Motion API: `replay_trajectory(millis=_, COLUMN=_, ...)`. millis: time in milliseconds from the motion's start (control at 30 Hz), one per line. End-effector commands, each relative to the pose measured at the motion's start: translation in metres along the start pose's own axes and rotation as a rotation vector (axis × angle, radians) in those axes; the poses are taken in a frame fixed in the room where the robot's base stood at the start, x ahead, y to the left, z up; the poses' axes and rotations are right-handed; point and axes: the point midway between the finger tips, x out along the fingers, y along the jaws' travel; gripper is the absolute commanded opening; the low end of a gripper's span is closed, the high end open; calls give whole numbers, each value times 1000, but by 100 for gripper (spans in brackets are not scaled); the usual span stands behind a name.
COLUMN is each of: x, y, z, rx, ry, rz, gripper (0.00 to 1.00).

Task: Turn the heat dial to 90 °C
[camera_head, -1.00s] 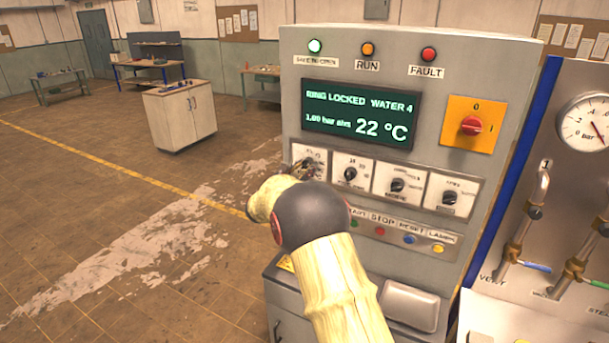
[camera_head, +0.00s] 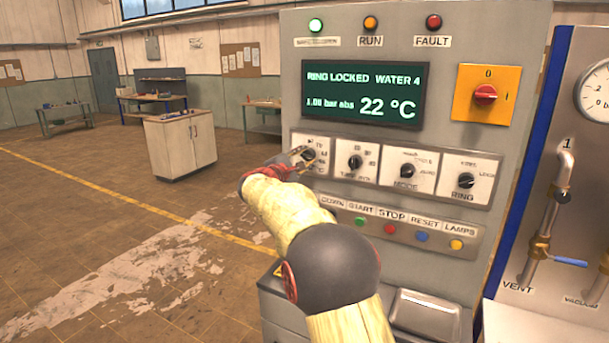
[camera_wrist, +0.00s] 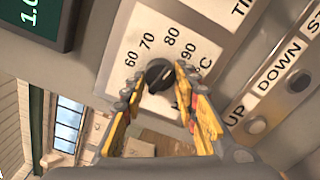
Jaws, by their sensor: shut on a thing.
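The heat dial (camera_head: 309,156) is the leftmost of the knobs in the row below the screen. In the wrist view its dark round knob (camera_wrist: 158,75) sits on a white plate (camera_wrist: 185,25) marked 60, 70, 80, 90 and °C. I cannot tell which mark the knob points to. My gripper (camera_wrist: 157,82) has its yellow fingers on either side of the knob and is shut on it. In the head view my gripper (camera_head: 301,157) reaches the dial from the left and partly covers its plate. The screen (camera_head: 364,94) reads 22 °C, RING LOCKED, WATER 4.
Other knobs, including MODE (camera_head: 407,171) and RING (camera_head: 466,181), stand to the right. A row of buttons (camera_head: 390,229) runs below. An orange plate with a red switch (camera_head: 486,94) is at upper right. Valves and pipes (camera_head: 552,215) stand further right. The floor at left is open.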

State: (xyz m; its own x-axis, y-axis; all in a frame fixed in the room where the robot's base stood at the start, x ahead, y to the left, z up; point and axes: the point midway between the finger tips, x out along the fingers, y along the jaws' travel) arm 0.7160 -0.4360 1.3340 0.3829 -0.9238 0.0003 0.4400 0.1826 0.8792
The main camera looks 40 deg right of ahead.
Motion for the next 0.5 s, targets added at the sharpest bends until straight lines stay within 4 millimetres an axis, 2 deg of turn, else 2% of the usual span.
replay_trajectory(millis=33, x=0, y=-5, z=-3, rx=41, ry=-1, rz=2, gripper=4)
replay_trajectory(millis=200, x=0, y=-4, z=-2, rx=163, ry=-1, rz=1, gripper=4)
replay_trajectory(millis=500, x=0, y=-2, z=-1, rx=298, ry=0, rz=0, gripper=4)
